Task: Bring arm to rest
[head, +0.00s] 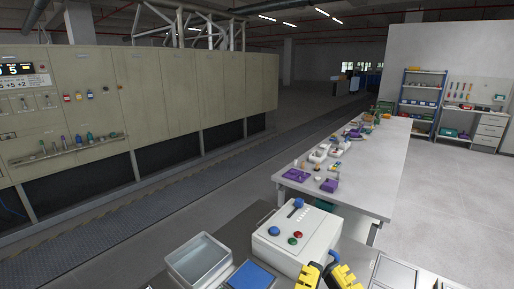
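In the head view, two yellow and black parts that look like my gripper (326,274) show at the bottom edge. They are cut off by the frame. They stand in front of a white control box (296,243), low in the picture. Dark parts lie between them, and I cannot make out the fingertips or anything held. Most of the arm is out of view.
The control box has a blue-knobbed lever and coloured buttons. A long cluttered table (375,180) runs back on the right. The floor between is clear.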

